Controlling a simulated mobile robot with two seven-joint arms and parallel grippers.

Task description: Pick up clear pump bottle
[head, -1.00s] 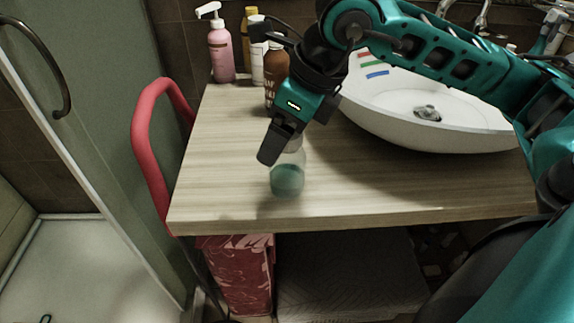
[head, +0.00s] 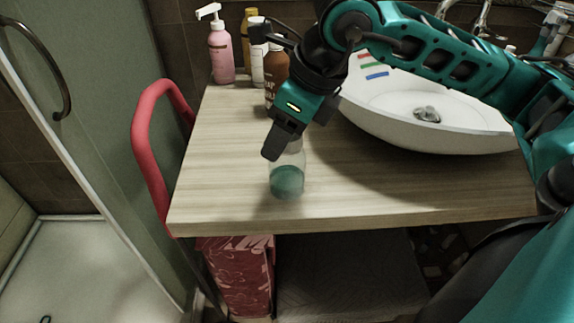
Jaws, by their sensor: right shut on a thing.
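The clear pump bottle (head: 287,178) stands upright near the front of the wooden counter, with green liquid in its lower part. My right gripper (head: 278,148) comes down over its top from behind and is shut on it. The fingers and wrist hide the bottle's pump and neck. Whether the base touches the counter is hard to tell. My left gripper is not in the head view.
A white basin (head: 440,138) sits on the counter (head: 370,190) at the right. A pink pump bottle (head: 221,55), a white bottle (head: 257,65) and a brown bottle (head: 272,85) stand at the back left. A red rail (head: 143,140) runs along the left side.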

